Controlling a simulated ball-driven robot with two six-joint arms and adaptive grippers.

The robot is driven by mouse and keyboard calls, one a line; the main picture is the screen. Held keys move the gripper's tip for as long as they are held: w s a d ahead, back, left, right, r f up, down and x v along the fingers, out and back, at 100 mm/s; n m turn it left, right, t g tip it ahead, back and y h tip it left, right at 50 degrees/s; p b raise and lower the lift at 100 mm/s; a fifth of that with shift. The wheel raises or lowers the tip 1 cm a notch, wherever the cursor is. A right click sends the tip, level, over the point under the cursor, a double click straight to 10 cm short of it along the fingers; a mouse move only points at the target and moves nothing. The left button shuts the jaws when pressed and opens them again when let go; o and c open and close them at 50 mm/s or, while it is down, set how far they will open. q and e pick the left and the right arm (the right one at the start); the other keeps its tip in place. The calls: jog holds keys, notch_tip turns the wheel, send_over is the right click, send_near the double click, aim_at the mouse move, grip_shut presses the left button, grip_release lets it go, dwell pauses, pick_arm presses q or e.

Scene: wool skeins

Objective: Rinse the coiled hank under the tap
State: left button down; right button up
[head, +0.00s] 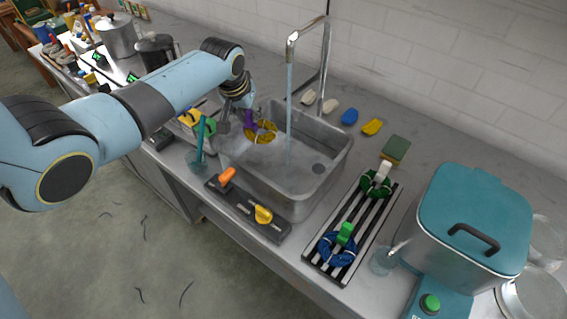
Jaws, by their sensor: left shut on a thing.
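A coiled yellow hank (263,134) with a purple clip (249,122) hangs inside the left part of the metal sink (327,176). My left gripper (247,112) comes from the upper left and is shut at the purple clip; its fingertips are small and partly hidden. The tap (324,62) stands at the back of the sink, and a blue stream of water (289,105) falls from its spout into the basin. The hank is left of the stream, apart from it in this view. My right gripper is not in view.
A striped rack (340,226) to the right holds green (378,186) and blue (337,248) coils. A teal-lidded pot (475,215) stands at far right.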

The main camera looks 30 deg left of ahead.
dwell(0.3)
pick_arm(q)
jog(key=shift+r, duration=3)
